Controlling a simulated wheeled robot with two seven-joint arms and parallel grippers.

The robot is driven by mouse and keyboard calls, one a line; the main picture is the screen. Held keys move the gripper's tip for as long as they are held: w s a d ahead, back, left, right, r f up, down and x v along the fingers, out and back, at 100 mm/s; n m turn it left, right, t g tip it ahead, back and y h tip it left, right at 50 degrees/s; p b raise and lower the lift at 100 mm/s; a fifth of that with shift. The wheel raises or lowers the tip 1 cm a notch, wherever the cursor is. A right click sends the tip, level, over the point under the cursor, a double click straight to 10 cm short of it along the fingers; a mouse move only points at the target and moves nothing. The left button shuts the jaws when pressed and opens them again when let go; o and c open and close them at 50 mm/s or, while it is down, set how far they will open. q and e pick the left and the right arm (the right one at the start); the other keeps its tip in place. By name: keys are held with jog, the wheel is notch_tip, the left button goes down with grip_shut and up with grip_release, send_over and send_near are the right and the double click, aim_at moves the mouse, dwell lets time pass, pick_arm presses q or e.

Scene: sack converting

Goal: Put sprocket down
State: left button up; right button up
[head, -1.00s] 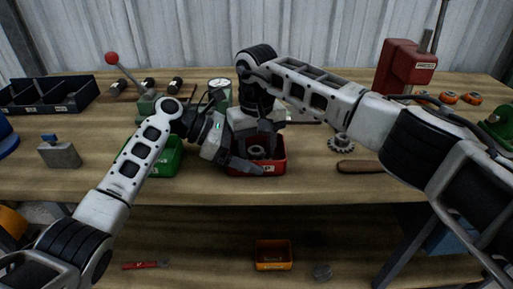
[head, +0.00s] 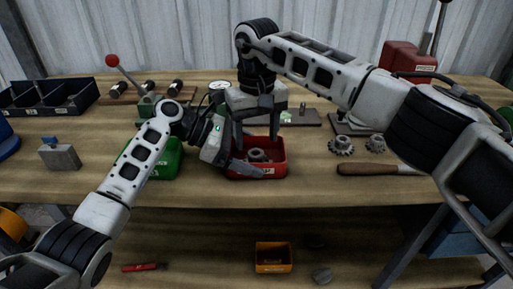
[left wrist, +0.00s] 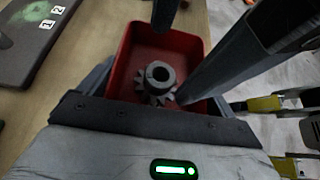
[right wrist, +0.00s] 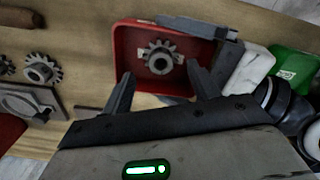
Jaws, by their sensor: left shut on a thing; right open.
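The sprocket (head: 257,155), a grey toothed wheel with a raised hub, lies hub-up inside the red bin (head: 277,167). It shows clearly in the left wrist view (left wrist: 158,78) and the right wrist view (right wrist: 160,58), with no finger closed on it. My right gripper (head: 256,143) is open and empty above the bin, its fingers pointing down on either side of the sprocket. My left gripper (head: 252,166) is at the bin's left and front, shut on the red bin; one finger runs along the front wall and the other is partly hidden.
A green bin (head: 166,160) stands left of the red one. Two more sprockets (head: 341,145) and a wooden-handled tool (head: 375,169) lie at right. A metal block (head: 60,157) and black divided tray (head: 50,97) are at left. An orange bin (head: 273,257) sits below.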

notch_tip(320, 180, up, 7)
dwell(0.3)
jog(key=shift+r, duration=0.1)
pick_arm(q)
jog(key=o, duration=0.5)
